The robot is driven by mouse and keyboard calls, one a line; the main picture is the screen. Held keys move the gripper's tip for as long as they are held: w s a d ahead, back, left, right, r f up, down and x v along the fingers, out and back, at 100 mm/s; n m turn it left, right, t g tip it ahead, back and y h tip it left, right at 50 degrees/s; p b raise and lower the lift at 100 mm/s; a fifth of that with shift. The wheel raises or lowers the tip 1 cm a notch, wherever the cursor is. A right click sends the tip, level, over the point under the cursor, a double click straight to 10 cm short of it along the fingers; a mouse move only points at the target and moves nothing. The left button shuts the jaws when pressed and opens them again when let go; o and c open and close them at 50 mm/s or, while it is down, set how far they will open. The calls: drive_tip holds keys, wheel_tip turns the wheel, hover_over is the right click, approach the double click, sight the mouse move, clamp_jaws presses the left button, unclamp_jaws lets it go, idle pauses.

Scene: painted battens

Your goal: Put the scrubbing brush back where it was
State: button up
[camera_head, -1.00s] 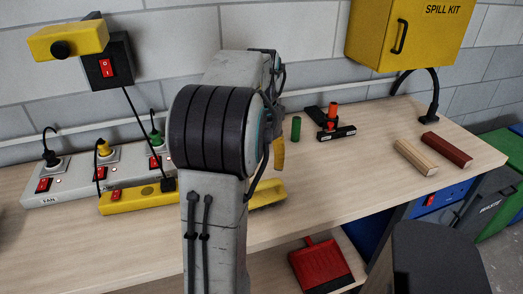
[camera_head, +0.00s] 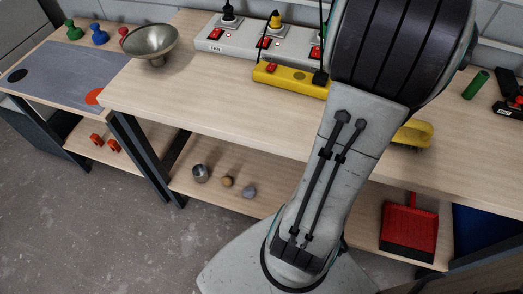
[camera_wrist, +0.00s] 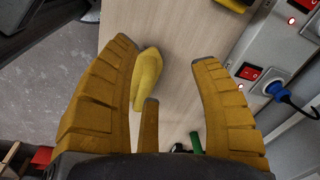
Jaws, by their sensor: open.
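The yellow scrubbing brush (camera_head: 415,131) lies on the workbench near its front edge, partly hidden behind my arm in the head view. In the wrist view the brush (camera_wrist: 148,72) shows between my open gripper's fingers (camera_wrist: 168,75), nearer the left one. I cannot tell its height gap from the fingers. The gripper itself is hidden behind my arm in the head view.
A white socket strip (camera_head: 241,41) and a yellow bar (camera_head: 290,80) stand along the back. A green cylinder (camera_head: 475,85) is at right and a metal funnel (camera_head: 150,44) at left. A red dustpan (camera_head: 409,228) lies on the lower shelf. The bench front left is clear.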

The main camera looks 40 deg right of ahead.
drive_tip(key=w+a+f+n, duration=0.1)
drive_tip(key=w+a+n, duration=0.1)
drive_tip(key=a+n, duration=0.3)
drive_tip(key=w+a+f+n+t, duration=0.1)
drive_tip(key=w+a+n, duration=0.15)
drive_tip(key=a, duration=0.35)
drive_tip(key=w+a+f+n, duration=0.1)
drive_tip(key=w+a+n, duration=0.1)
drive_tip(key=a+n, duration=0.3)
drive_tip(key=s+a+f+n+t, duration=0.1)
drive_tip(key=s+a+f+n, duration=0.1)
drive_tip(key=a+n, duration=0.3)
drive_tip(key=s+a+f+n+t, duration=0.1)
drive_tip(key=s+a+f+n, duration=0.1)
drive_tip(key=a, duration=0.7)
drive_tip(key=f+n, duration=0.1)
drive_tip(key=n, duration=0.1)
drive_tip(key=shift+n+y, duration=0.35)
drive_tip(key=shift+y, duration=0.05)
drive_tip(key=shift+a+r, duration=0.1)
